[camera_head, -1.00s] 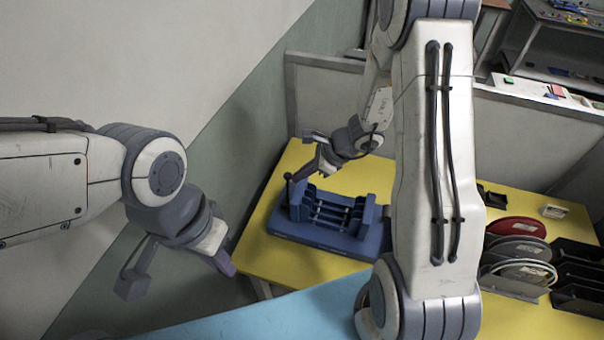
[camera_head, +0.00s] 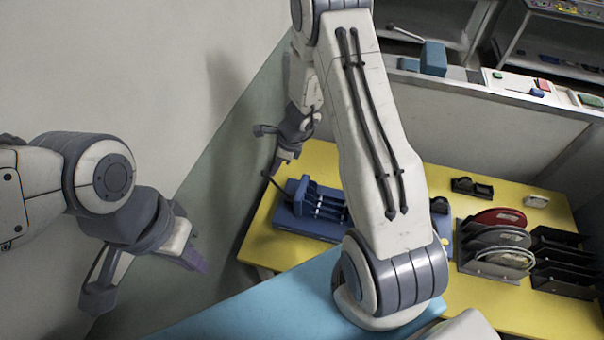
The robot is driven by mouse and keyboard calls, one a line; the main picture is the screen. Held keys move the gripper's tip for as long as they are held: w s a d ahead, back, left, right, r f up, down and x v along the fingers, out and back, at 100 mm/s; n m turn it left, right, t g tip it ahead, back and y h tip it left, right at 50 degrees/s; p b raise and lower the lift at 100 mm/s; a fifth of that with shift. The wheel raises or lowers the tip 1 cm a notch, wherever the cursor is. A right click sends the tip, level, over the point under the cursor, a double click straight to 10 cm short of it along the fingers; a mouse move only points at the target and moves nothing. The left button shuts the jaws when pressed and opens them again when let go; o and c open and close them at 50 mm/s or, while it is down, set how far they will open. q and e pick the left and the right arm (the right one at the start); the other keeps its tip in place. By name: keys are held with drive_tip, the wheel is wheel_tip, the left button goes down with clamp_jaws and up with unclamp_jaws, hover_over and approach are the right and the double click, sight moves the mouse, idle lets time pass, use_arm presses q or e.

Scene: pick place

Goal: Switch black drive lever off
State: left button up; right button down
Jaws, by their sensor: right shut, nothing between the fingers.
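The blue drive device (camera_head: 310,225) sits on the yellow table, partly hidden behind my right arm. Its black lever (camera_head: 277,186) is at its left end and leans to the left, knob outward. My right gripper (camera_head: 277,168) is shut and empty, with its fingertips close beside the lever's upper part; I cannot tell whether they touch. My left gripper (camera_head: 194,260) hangs away from the device at the left, and its fingers are too unclear to show whether they are open.
The yellow table (camera_head: 500,335) also holds a rack of red and grey discs (camera_head: 498,238), black trays (camera_head: 565,262) and a small black item (camera_head: 472,187). A light blue surface (camera_head: 260,305) lies in front. A grey partition (camera_head: 480,130) stands behind.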

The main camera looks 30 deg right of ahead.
use_arm(q)
drive_tip(key=shift+s+d, duration=0.1)
use_arm(e)
drive_tip(key=shift+w+a+f, duration=0.15)
drive_tip(key=shift+w+a, duration=0.15)
drive_tip(key=shift+a, duration=0.05)
drive_tip(key=shift+w+a, duration=0.1)
drive_tip(key=shift+a, duration=0.1)
use_arm(q)
drive_tip(key=shift+s+d+r+p, duration=0.1)
drive_tip(key=shift+d+r+p, duration=0.1)
drive_tip(key=shift+r+p, duration=0.2)
drive_tip(key=shift+s+d+r+p, duration=0.1)
drive_tip(key=shift+d+r+p, duration=0.05)
drive_tip(key=shift+r+p, duration=0.25)
use_arm(e)
drive_tip(key=d+v, duration=0.1)
drive_tip(key=v, duration=1.1)
drive_tip(key=shift+f, duration=0.15)
drive_tip(key=shift+w, duration=0.15)
